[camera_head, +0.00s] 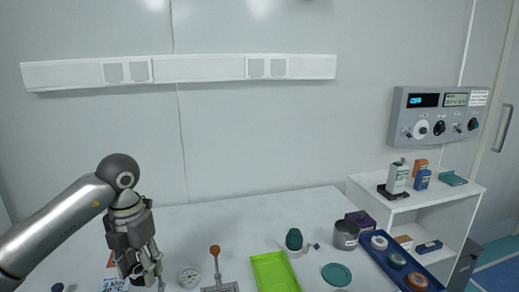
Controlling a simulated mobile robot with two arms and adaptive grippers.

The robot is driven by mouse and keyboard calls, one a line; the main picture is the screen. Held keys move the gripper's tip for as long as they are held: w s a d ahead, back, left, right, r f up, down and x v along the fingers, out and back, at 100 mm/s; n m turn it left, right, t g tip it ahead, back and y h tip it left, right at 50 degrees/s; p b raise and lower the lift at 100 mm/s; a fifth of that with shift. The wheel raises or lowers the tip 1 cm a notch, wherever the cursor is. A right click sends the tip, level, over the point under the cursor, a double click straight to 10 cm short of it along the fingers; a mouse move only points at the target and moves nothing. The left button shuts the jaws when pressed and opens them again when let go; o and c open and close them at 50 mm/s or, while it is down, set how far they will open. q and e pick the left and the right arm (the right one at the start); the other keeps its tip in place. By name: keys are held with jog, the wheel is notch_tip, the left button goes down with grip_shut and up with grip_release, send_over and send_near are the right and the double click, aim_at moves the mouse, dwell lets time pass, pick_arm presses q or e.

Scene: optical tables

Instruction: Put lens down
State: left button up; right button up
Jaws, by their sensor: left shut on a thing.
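My left gripper (146,274) points down at the lower left, low over the white table (210,222). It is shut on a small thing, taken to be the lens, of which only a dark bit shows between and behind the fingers. The fingers hide most of it, and I cannot tell whether it touches the table. My right gripper is not in view.
Beside my left gripper stand a round dial gauge (189,277) and an orange-knobbed lever (215,252). Further right are a green tray (272,272), a dark green-topped item (294,240), a grey pot (346,234) and a blue tray (372,251). The table's back is clear.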

pick_arm(q)
jog(key=s+d+f+m, duration=0.2)
jog(key=s+m, duration=0.3)
jog(key=m, duration=0.6)
jog(key=s+d+f+m, duration=0.2)
jog(key=s+m, duration=0.3)
jog(key=m, duration=0.6)
jog(key=s+d+f+m, duration=0.2)
jog(key=s+f+m, duration=0.2)
jog(key=m, duration=0.7)
jog(key=shift+s+d+f, duration=0.25)
jog(key=shift+s+d, duration=0.05)
jog(key=shift+s, duration=0.65)
